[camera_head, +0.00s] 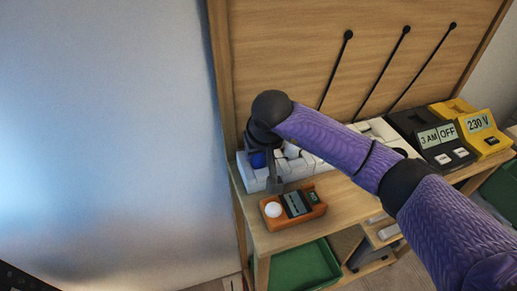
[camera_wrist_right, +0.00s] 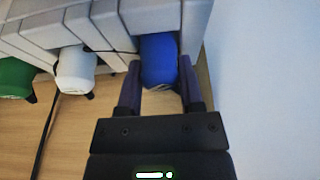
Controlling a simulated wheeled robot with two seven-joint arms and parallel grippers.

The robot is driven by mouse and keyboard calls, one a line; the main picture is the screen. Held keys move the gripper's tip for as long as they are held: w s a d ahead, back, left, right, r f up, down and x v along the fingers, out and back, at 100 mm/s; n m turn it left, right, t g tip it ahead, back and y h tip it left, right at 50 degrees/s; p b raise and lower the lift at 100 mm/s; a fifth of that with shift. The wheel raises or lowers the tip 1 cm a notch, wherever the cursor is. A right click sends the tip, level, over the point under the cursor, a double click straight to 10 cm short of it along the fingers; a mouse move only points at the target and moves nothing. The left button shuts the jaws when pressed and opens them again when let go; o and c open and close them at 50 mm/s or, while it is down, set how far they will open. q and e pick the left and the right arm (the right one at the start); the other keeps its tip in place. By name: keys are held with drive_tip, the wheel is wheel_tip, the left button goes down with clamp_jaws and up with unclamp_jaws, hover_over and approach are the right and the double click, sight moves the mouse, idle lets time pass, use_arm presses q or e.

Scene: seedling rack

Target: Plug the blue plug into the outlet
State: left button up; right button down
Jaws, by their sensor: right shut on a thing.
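The blue plug (camera_wrist_right: 158,58) sits between the two fingers of my right gripper (camera_wrist_right: 157,88) in the right wrist view. The gripper is shut on it. In the head view the blue plug (camera_head: 258,160) shows partly under my right gripper (camera_head: 268,172), at the left end of the white outlet strip (camera_head: 250,178). The plug's far end meets the strip's grey-white side (camera_wrist_right: 150,16) in the wrist view; I cannot tell how deep it sits. My left gripper is not in view.
A white plug (camera_wrist_right: 76,70) and a green plug (camera_wrist_right: 14,76) are beside it. An orange-brown device (camera_head: 293,207) lies in front on the table. Black (camera_head: 433,137) and yellow (camera_head: 474,125) boxes stand to the right. A wall (camera_head: 110,130) is close at left.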

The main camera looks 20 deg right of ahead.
drive_tip(key=shift+c, duration=0.7)
unclamp_jaws()
drive_tip(key=p+v, duration=0.1)
drive_tip(key=v, duration=0.9)
drive_tip(key=shift+p, duration=0.4)
